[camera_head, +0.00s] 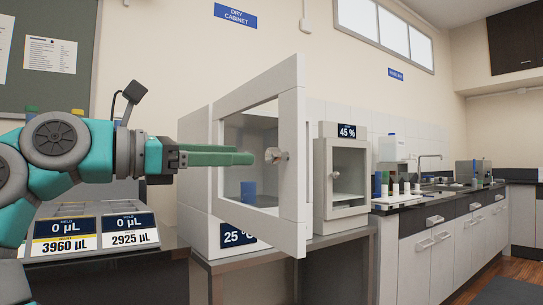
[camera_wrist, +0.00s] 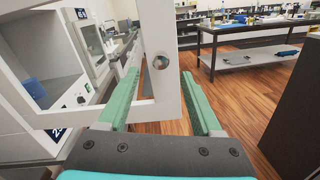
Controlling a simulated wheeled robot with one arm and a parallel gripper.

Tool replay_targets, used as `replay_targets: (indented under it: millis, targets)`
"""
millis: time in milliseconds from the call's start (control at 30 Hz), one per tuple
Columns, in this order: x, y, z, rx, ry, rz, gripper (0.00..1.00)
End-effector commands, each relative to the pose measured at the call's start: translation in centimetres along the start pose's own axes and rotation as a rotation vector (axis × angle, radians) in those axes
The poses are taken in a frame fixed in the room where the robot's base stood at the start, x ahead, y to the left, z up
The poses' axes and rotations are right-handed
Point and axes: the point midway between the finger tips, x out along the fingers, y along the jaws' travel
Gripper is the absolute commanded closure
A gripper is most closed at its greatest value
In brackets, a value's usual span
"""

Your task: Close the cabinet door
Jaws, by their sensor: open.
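The white cabinet (camera_head: 194,190) stands on a bench in the head view, with a "25" display low on its front. Its white-framed glass door (camera_head: 292,110) stands open, swung out from the body. A round metal knob (camera_head: 275,155) is on the door; it also shows in the wrist view (camera_wrist: 160,62), on the door frame (camera_wrist: 166,25). My gripper (camera_head: 250,157) has green fingers, open and empty, pointing at the knob from the left. In the wrist view the knob lies between and beyond the fingertips (camera_wrist: 160,75), with a gap that is hard to judge.
A blue cup (camera_head: 248,190) shows inside the cabinet. A smaller cabinet (camera_head: 341,180) with a "45 %" display stands to the right. Pipette displays (camera_head: 95,232) are at lower left. Wooden floor (camera_wrist: 230,85) and a far bench (camera_wrist: 255,35) show in the wrist view.

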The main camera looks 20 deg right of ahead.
Motion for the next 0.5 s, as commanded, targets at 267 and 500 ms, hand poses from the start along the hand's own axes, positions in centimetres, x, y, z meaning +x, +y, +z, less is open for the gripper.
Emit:
replay_targets:
  millis: [267, 500]
  targets:
    - [3.3, -0.1, -0.1, 0.002, 0.005, -0.002, 0.33]
    - [6.6, -0.1, 0.0, 0.002, 0.003, -0.003, 0.33]
